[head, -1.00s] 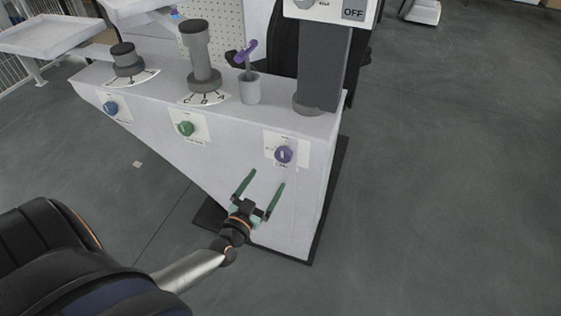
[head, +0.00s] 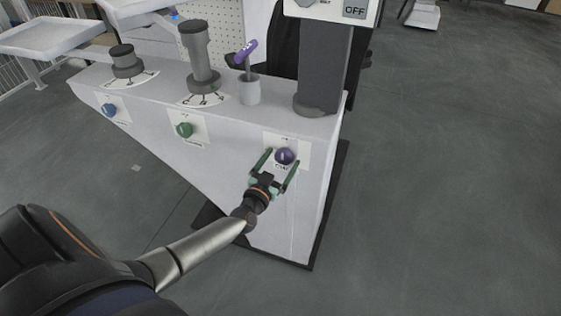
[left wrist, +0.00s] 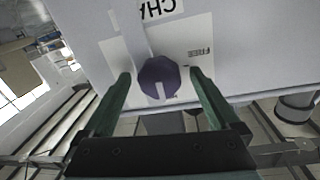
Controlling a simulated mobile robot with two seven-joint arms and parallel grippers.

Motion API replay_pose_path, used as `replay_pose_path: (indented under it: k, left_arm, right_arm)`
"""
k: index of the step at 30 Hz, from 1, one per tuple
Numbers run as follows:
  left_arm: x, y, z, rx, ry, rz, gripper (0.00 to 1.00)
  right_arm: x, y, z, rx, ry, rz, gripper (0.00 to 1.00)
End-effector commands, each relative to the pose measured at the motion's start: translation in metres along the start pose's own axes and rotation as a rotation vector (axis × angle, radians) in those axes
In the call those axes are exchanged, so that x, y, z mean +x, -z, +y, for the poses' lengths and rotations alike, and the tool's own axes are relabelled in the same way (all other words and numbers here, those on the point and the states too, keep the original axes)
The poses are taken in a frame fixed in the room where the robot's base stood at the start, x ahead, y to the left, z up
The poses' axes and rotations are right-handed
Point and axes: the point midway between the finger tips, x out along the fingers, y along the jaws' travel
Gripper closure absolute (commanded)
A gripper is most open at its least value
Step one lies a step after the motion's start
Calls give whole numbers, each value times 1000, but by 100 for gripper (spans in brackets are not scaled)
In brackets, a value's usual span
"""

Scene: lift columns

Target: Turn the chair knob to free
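The purple chair knob (head: 285,156) sits on a white label plate on the front face of the white console, at its right end. In the left wrist view the knob (left wrist: 159,78) shows a pale pointer line, with "FREE" printed to its right and part of "CHA" above. My left gripper (head: 278,161) is open, with its green fingers on either side of the knob. In the left wrist view the left gripper's fingertips (left wrist: 160,74) flank the knob with a gap on both sides. My right gripper is not in view.
A green knob (head: 185,130) and a blue knob (head: 110,110) sit further left on the console face (head: 225,150). A grey cup (head: 250,91) with a purple-headed item and dark grey columns stand on top. Open floor (head: 450,180) lies to the right.

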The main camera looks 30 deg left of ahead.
Motion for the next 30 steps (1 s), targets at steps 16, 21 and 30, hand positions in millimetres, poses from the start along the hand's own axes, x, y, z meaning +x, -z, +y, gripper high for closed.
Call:
replay_pose_path:
  k: [16, 21, 30]
  left_arm:
    - [0, 0, 0, 0, 0, 0, 68]
    - [0, 0, 0, 0, 0, 0, 87]
    - [0, -1, 1, -32, 0, 3, 89]
  right_arm:
    - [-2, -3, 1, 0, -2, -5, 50]
    - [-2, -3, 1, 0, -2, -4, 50]
    - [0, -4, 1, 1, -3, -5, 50]
